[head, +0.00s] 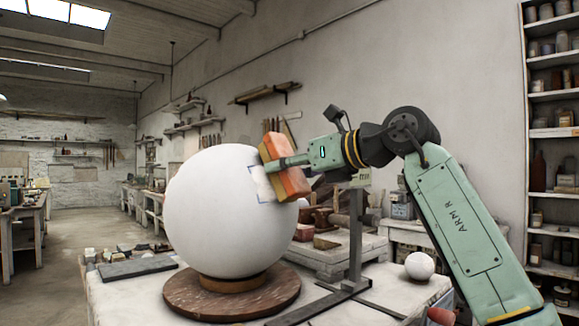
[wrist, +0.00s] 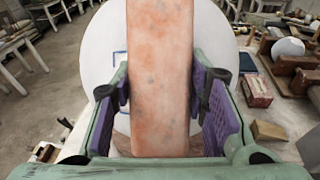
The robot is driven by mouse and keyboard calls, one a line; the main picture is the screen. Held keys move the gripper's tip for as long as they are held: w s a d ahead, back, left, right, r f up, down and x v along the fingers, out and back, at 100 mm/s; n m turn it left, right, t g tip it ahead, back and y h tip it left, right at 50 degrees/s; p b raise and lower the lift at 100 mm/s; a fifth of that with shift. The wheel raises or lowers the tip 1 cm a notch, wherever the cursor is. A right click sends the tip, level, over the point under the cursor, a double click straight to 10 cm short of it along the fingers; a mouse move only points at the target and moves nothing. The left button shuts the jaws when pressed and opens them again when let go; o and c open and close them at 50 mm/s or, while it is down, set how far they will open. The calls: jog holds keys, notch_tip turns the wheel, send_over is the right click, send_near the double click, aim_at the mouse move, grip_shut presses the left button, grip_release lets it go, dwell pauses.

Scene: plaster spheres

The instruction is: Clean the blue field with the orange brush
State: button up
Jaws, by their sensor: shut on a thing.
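A large white plaster sphere (head: 215,215) sits on a round brown wooden base (head: 190,296). The blue field (head: 261,188) is a thin blue outline on the sphere's upper right side; the brush hides part of it. My gripper (head: 273,163) is shut on the orange brush (head: 291,183), a block with a tan bristle side turned to the sphere. The bristle side is at or very near the field; I cannot tell if it touches. In the wrist view the brush (wrist: 160,70) stands between the purple finger pads, and a bit of blue line (wrist: 119,58) shows left of it.
A dark metal stand (head: 355,240) rises on the table (head: 135,295) right of the sphere. A small white ball (head: 419,265) lies farther right. A flat dark slab (head: 137,267) lies at left. Shelves (head: 551,130) with jars line the right side.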

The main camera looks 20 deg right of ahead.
jog(key=shift+s+d+f+b, duration=0.1)
jog(key=shift+s+f+b, duration=0.2)
jog(key=shift+f, duration=0.2)
jog(key=shift+s+d+f+b, duration=0.1)
jog(key=shift+s+f+b, duration=0.2)
jog(key=shift+f, duration=0.15)
jog(key=shift+w, duration=0.1)
